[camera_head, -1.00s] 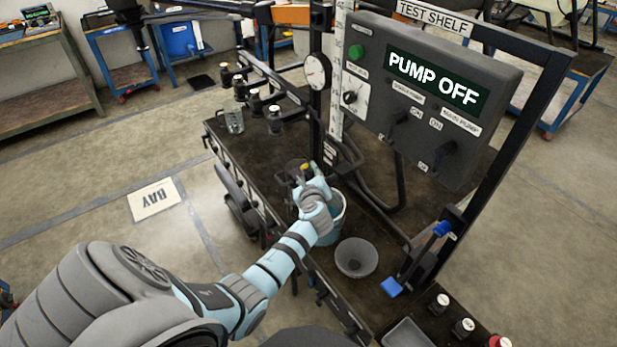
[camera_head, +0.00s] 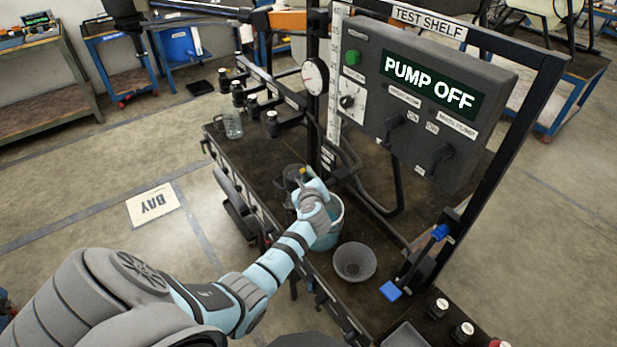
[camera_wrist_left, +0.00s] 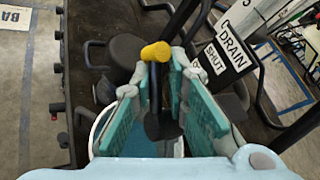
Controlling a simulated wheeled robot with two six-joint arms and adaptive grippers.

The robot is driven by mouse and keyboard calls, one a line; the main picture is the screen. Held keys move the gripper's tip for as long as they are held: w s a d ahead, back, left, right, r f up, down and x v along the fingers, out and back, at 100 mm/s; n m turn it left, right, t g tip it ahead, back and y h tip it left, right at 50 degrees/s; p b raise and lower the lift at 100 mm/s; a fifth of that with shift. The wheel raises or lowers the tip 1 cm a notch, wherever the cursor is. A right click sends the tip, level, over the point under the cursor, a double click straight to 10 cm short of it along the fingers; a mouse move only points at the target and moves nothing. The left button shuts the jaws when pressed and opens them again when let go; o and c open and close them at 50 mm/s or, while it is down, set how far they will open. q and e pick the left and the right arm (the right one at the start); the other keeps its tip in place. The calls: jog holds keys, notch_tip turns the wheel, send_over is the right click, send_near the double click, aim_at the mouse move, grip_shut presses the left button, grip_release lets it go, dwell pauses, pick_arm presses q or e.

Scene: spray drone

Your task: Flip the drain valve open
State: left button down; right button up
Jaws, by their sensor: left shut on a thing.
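The drain valve's handle is a dark lever with a yellow tip (camera_wrist_left: 156,51) in the left wrist view. The yellow tip also shows small in the head view (camera_head: 303,171). My left gripper (camera_head: 309,187) is at the valve, over the pail beside the shelf post. In the left wrist view its teal finger pads (camera_wrist_left: 160,100) are on both sides of the lever, shut on it. The lever points up between the pads. A label reading DRAIN (camera_wrist_left: 235,47) and one reading SHUT (camera_wrist_left: 213,62) are right of it. My right gripper is not in view.
A pale blue pail (camera_head: 331,232) stands below the gripper. A grey bowl (camera_head: 354,262) is right of it on the dark bench. The control panel (camera_head: 440,110) reads PUMP OFF. A glass jar (camera_head: 232,125) stands at the bench's far left. Blue-handled fittings (camera_head: 439,232) are at right.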

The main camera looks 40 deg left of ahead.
pick_arm(q)
jog(key=shift+s+a+f+n+g+h+p, duration=0.1)
jog(key=shift+a+n+g+h+p, duration=0.25)
jog(key=shift+p, duration=0.85)
jog(key=shift+w+d+f+n+g+h+p, duration=0.1)
jog(key=shift+g+h+p, duration=0.3)
jog(key=shift+p, duration=0.8)
jog(key=shift+s+a+n+g+h+p, duration=0.15)
jog(key=shift+h+p, duration=0.4)
jog(key=shift+p, duration=0.65)
jog(key=shift+f+n+g+h+p, duration=0.3)
jog(key=shift+f+n+g+h, duration=0.15)
jog(key=shift+f+h, duration=0.65)
jog(key=shift+r+h, duration=0.1)
jog(key=shift+h, duration=0.2)
jog(key=c, duration=1.7)
grip_release()
jog(key=shift+s+a, duration=0.1)
jog(key=shift+s, duration=0.05)
jog(key=shift+r, duration=0.1)
jog(key=shift+w+r, duration=0.1)
jog(key=shift+w, duration=0.1)
